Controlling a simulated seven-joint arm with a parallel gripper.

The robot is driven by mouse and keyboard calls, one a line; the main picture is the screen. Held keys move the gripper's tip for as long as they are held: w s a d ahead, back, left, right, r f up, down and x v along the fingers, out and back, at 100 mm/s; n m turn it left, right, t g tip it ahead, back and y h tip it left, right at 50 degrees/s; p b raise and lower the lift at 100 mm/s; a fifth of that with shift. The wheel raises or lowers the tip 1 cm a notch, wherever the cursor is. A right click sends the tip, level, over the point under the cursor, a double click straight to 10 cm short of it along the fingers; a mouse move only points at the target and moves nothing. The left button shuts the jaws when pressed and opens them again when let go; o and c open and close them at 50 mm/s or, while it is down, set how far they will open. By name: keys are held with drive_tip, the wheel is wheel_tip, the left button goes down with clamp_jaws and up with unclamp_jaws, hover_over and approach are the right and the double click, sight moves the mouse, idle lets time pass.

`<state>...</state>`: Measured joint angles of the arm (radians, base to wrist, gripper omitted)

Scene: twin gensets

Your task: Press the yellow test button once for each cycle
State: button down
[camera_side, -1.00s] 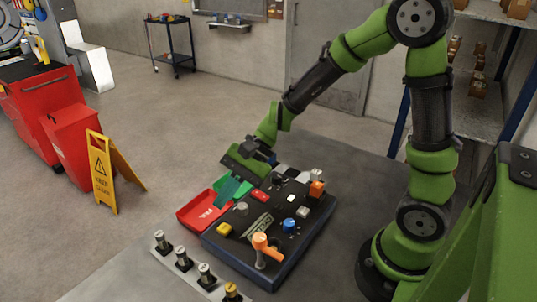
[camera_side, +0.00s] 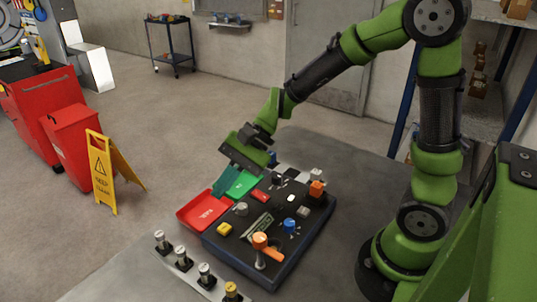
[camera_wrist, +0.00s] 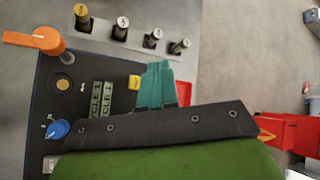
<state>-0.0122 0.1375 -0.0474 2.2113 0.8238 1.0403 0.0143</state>
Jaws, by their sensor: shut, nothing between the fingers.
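The yellow button (camera_side: 224,229) sits near the left front edge of the dark control panel (camera_side: 262,272). In the wrist view the yellow button (camera_wrist: 134,82) shows just left of my fingertips.
An orange lever (camera_side: 260,241), a blue knob (camera_side: 289,225) and a grey knob (camera_side: 241,209) stand up from the panel. Several capped cylinders (camera_side: 205,271) stand along the front left.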

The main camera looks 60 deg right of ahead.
sight(229, 226)
drive_tip(key=shift+f, duration=4.8)
drive_tip(key=shift+r, duration=0.9)
drive_tip(key=shift+r, duration=2.5)
